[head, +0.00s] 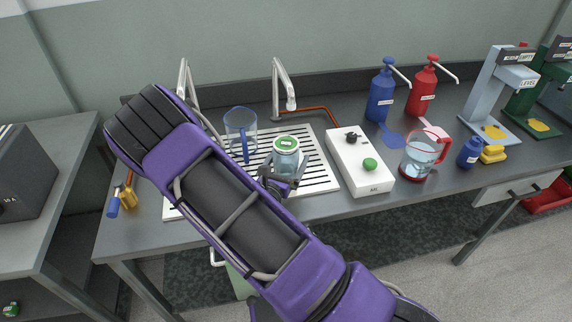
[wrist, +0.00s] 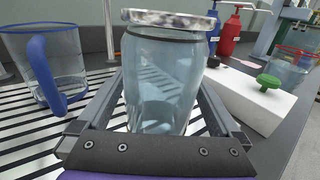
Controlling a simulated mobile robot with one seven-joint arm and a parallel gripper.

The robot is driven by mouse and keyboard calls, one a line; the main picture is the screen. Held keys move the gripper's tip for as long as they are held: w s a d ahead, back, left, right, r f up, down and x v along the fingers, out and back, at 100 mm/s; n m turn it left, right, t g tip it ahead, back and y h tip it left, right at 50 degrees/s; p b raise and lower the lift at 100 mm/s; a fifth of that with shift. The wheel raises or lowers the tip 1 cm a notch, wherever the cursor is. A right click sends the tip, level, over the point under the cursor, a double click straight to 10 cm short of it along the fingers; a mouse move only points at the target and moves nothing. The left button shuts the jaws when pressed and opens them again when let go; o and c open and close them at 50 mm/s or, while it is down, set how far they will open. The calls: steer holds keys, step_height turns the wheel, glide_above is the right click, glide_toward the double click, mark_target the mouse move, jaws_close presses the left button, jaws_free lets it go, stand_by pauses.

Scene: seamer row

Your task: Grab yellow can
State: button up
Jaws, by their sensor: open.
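I cannot make out a clear yellow can. A small yellow item (head: 492,154), shaped like stacked blocks, lies at the right of the bench. A small orange-yellow item (head: 129,197) is at the bench's left end. My gripper (head: 284,182) is far from the first, over the striped drain board. Its open fingers stand on either side of a clear glass jar (head: 286,160) with a green-marked lid. In the wrist view the jar (wrist: 163,85) stands upright between the fingers; contact with them cannot be told.
A blue-handled clear jug (head: 240,130) stands left of the jar. A white box (head: 358,165) with a green knob and a red-handled jug (head: 421,158) are to the right. Blue (head: 382,94) and red (head: 424,92) pump bottles stand behind. A tap (head: 284,85) rises behind the board.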

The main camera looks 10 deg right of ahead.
steer(key=shift+w+d, duration=0.3)
steer(key=shift+w, duration=0.2)
jaws_close()
